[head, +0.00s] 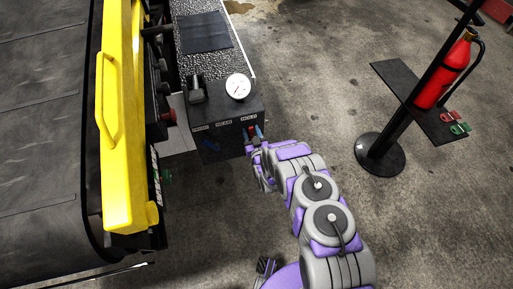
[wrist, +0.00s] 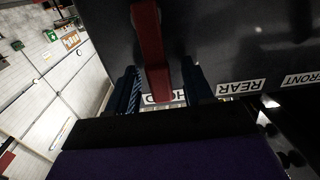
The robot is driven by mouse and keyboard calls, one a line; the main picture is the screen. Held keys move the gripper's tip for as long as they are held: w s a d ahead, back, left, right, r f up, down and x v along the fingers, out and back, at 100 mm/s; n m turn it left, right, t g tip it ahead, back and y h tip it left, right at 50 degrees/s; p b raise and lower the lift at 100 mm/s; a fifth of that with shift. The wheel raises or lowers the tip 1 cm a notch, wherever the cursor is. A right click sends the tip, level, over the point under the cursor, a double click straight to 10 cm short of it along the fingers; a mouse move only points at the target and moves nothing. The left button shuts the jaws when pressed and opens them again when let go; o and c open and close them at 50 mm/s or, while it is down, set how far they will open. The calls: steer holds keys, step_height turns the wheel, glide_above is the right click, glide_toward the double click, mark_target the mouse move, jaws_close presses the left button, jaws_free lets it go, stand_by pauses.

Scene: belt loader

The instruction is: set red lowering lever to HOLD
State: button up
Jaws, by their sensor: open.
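The red lever (wrist: 150,45) hangs on the dark face of the control box (head: 230,110). In the wrist view its lower end overlaps the upside-down HOLD label, so only part of that word shows. My gripper (head: 253,133) is open, with one blue finger on each side of the lever. In the wrist view the open gripper (wrist: 160,75) straddles the lever, with a gap visible at the left finger; contact on the right cannot be told. In the head view only a small red piece of the lever shows between the fingers.
The REAR label (wrist: 241,87) and FRONT label (wrist: 300,79) sit beside HOLD. A white gauge (head: 238,86) and a black knob (head: 196,88) top the box. A yellow rail (head: 122,120) stands left. A fire extinguisher stand (head: 380,153) is right, with open floor between.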

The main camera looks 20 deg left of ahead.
steer(key=p+v, duration=0.6)
steer(key=v, duration=1)
steer(key=shift+p, duration=0.3)
steer(key=shift+s+f, duration=0.1)
steer(key=shift+s, duration=0.1)
